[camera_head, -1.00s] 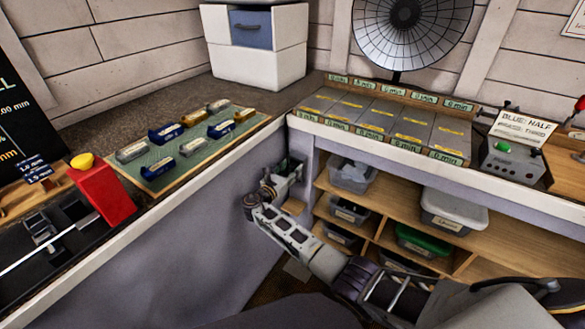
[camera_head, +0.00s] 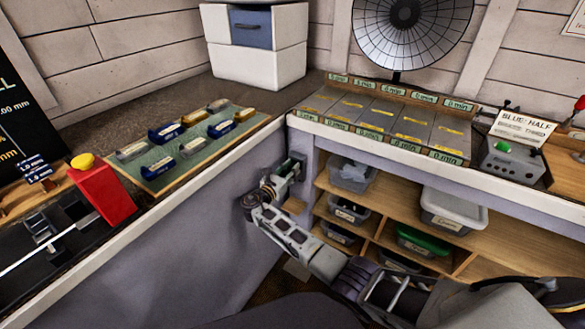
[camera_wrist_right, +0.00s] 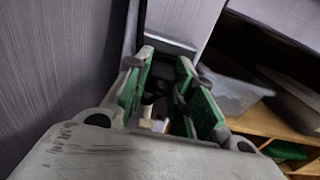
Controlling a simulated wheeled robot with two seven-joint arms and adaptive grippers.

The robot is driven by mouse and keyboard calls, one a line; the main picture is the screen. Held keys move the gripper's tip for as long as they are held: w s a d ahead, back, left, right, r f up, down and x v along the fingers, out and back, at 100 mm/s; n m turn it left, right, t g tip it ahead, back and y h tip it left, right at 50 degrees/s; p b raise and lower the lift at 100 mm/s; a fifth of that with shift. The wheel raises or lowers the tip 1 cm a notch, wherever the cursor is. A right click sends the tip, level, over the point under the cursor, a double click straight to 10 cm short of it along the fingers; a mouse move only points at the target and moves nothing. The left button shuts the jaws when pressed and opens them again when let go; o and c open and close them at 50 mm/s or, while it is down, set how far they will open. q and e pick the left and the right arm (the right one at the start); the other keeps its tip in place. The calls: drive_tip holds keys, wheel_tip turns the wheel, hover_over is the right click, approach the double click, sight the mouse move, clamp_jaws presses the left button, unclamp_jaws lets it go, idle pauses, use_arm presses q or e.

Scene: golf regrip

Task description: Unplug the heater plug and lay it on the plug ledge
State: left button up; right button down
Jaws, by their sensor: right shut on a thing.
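My right gripper (camera_head: 292,168) is in the corner below the two worktops, beside the grey panel. It also shows in the right wrist view (camera_wrist_right: 168,85), its green-padded fingers closed on a small dark thing, seemingly the heater plug (camera_wrist_right: 151,98), mostly hidden between them. I cannot tell whether the plug is in a socket; no socket shows clearly. A small wooden ledge (camera_head: 294,206), probably the plug ledge, sits just below the gripper in the head view, and nothing shows on its visible part. My left gripper is out of view.
Shelves with several lidded bins (camera_head: 453,209) stand right of the gripper. The worktop edge (camera_head: 400,152) runs above it, and a grey panel (camera_head: 190,255) is at its left. A round dish heater (camera_head: 412,30) stands at the back. A green mat (camera_head: 160,178) holds several grips.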

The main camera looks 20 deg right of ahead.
sight(288, 171)
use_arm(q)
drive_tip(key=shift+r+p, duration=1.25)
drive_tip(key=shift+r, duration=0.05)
use_arm(e)
drive_tip(key=shift+v, duration=2.85)
